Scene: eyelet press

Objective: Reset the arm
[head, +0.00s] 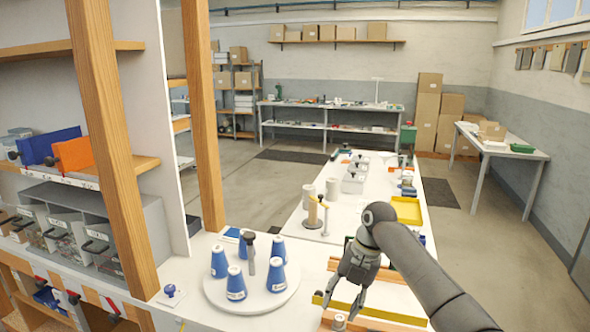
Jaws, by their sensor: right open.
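My right gripper (339,306) hangs fingers down over the near part of the white worktable (300,232), its dark arm coming in from the lower right. Its fingers are spread and I see nothing held between them. A yellow bar (378,313) and a small round metal-topped piece (339,321) show just beside and below the fingers; I cannot tell whether they touch. The gripper hides part of a wooden-framed area behind it. No eyelet press can be made out clearly. My left gripper is not in view.
Beige cylinders (312,210) and a yellow tray (406,210) stand farther back. A wooden post (118,150) rises at left. Floor at right is clear.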

